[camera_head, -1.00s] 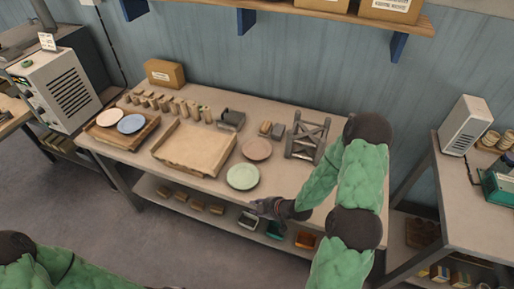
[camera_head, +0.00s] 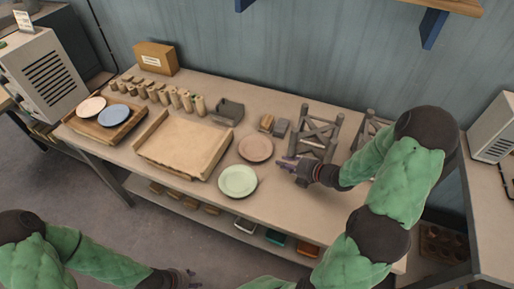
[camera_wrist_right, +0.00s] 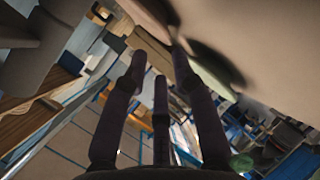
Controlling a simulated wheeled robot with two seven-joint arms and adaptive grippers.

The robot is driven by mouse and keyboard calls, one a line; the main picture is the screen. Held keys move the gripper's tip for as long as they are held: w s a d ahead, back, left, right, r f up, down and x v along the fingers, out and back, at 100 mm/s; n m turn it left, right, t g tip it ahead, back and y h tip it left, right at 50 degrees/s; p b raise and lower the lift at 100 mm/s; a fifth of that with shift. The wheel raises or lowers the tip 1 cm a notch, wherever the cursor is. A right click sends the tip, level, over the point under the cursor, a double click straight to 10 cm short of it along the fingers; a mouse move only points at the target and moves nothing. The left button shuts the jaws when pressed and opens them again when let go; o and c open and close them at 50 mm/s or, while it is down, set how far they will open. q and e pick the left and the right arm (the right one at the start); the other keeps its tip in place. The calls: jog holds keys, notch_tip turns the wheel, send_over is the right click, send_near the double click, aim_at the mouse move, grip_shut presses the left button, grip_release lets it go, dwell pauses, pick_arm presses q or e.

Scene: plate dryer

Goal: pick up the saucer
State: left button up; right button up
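Two loose round saucers or plates lie on the table: a pale green one (camera_head: 238,181) near the front edge and a pinkish-brown one (camera_head: 256,148) behind it. A pink one (camera_head: 91,107) and a blue one (camera_head: 114,114) lie on a wooden tray at the left. My right gripper (camera_head: 284,165) is just right of the loose plates, apart from both. Its fingers (camera_wrist_right: 160,75) are spread and empty in the right wrist view, with a pale green edge (camera_wrist_right: 214,80) beyond them. My left gripper (camera_head: 189,278) is low, in front of the table; its fingers are too small to read.
Wooden racks (camera_head: 318,135) stand behind my right gripper. A wide shallow wooden tray (camera_head: 148,153) lies left of the loose plates. Several small wooden blocks (camera_head: 165,95) and a grey box (camera_head: 229,109) stand behind. Coloured bins (camera_head: 276,238) are on the lower shelf.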

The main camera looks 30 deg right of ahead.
aim_at(264, 159)
jog(key=b+x, duration=0.2)
jog(key=x, duration=0.7)
jog(key=shift+w+a+f, duration=0.1)
jog(key=shift+a+f, duration=0.05)
jog(key=shift+a, duration=0.05)
grip_shut()
